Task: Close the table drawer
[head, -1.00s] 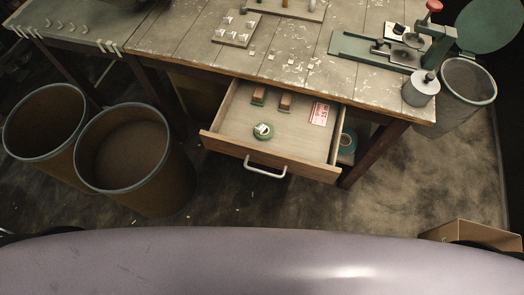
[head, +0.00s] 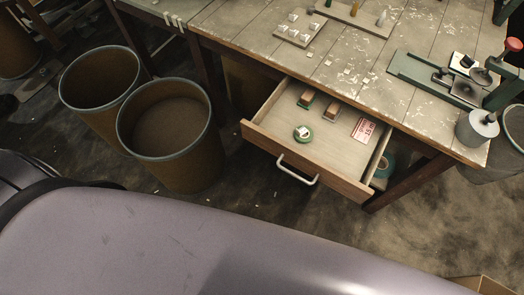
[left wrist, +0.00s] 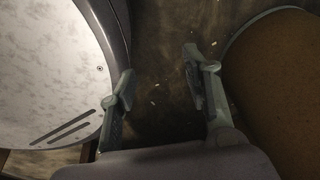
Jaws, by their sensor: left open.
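The table drawer (head: 330,150) is pulled out below the worktable (head: 345,50) in the head view. Its wooden front carries a pale bar handle (head: 297,172). Inside lie a green tape roll (head: 303,133), two small brown blocks (head: 319,106) and a red-and-white label (head: 364,129). My left gripper (left wrist: 158,95) shows only in the left wrist view. Its fingers are spread and empty above the dark floor, with a brown bin at the right of that view. My right gripper is in neither view.
Two brown bins (head: 169,133) stand on the floor left of the drawer. A green tool with a grey cylinder (head: 477,129) sits at the table's right end. A cardboard box (head: 487,286) is at the lower right.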

